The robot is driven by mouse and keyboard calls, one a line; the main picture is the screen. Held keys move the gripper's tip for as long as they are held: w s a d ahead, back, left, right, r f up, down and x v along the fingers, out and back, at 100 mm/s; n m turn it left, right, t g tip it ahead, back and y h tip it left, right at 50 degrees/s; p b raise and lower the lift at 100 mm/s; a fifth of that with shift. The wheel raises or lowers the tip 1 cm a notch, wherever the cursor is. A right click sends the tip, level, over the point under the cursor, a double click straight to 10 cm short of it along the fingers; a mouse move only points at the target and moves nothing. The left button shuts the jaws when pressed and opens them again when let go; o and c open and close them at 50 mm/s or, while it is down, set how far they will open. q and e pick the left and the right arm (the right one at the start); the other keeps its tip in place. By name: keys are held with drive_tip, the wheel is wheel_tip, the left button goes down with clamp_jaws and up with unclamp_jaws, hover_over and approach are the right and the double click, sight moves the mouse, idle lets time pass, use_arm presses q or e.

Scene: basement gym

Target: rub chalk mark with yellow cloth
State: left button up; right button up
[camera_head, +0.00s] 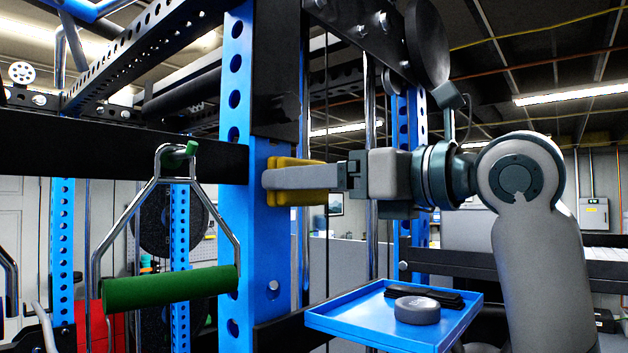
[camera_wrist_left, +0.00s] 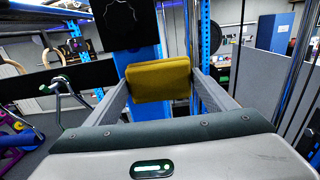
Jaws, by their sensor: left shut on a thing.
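The yellow cloth (camera_head: 312,167) is a folded pad, held between the fingers of my left gripper (camera_head: 275,180), whose arm shows on the right in the head view. In the left wrist view the cloth (camera_wrist_left: 158,72) sits between both fingers of the gripper (camera_wrist_left: 160,90). The cloth is in front of the blue rack post (camera_head: 236,300), just below a black plate. I cannot tell whether the cloth touches the post. I see no chalk mark in either view; the cloth and fingers cover part of the post. My right gripper is not in view.
A handle with a green grip (camera_head: 170,290) hangs from a black crossbar (camera_head: 100,147) left of the post. A blue tray (camera_head: 365,330) below the arm holds a round dark puck (camera_head: 417,311) and a black item (camera_head: 424,297). Steel guide rods stand behind the gripper.

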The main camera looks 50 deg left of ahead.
use_arm(q)
drive_tip(key=shift+w+d+f, duration=0.1)
drive_tip(key=shift+d, duration=0.1)
drive_tip(key=shift+w+d, duration=0.15)
drive_tip(key=shift+d, duration=1.2)
drive_tip(key=shift+w+d, duration=0.1)
drive_tip(key=shift+d, duration=1.25)
drive_tip(key=shift+d, duration=0.1)
drive_tip(key=d, duration=0.2)
drive_tip(key=shift+w+d+b, duration=0.15)
drive_tip(key=shift+d+b, duration=0.15)
drive_tip(key=shift+d, duration=0.1)
